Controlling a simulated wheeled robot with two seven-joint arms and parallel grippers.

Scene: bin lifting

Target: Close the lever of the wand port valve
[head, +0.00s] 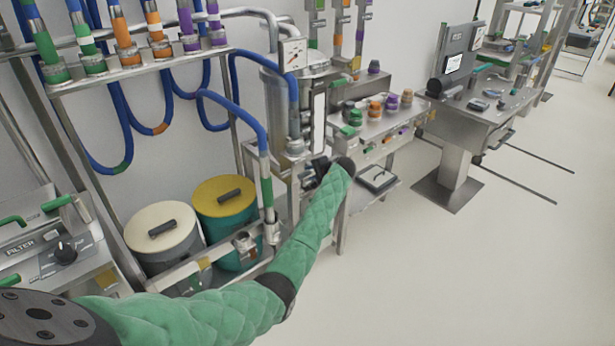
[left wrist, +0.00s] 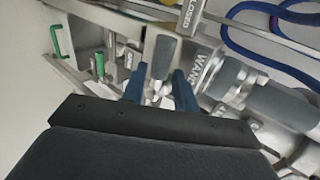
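My left arm in its green quilted sleeve reaches in from the lower left of the head view. Its dark left gripper (head: 311,172) is at the metal pipework at the front of the steel stand. In the left wrist view the valve lever, with a grey grip (left wrist: 164,56) on a metal stem, lies between the two blue fingertips of the gripper (left wrist: 159,90). The fingers stand apart with gaps beside the lever. Contact cannot be told. An "OPEN" label and a "CLOSED" label (left wrist: 194,12) flank the lever. The "WAND" port (left wrist: 210,72) is beside it. The right gripper is not visible.
A thick grey cylindrical fitting (left wrist: 262,96) lies right of the lever. Blue hoses (head: 240,100) hang from the rack behind. A white-lidded bin (head: 160,235) and a yellow-lidded bin (head: 222,205) stand left of my arm. The floor (head: 430,270) at the right is clear.

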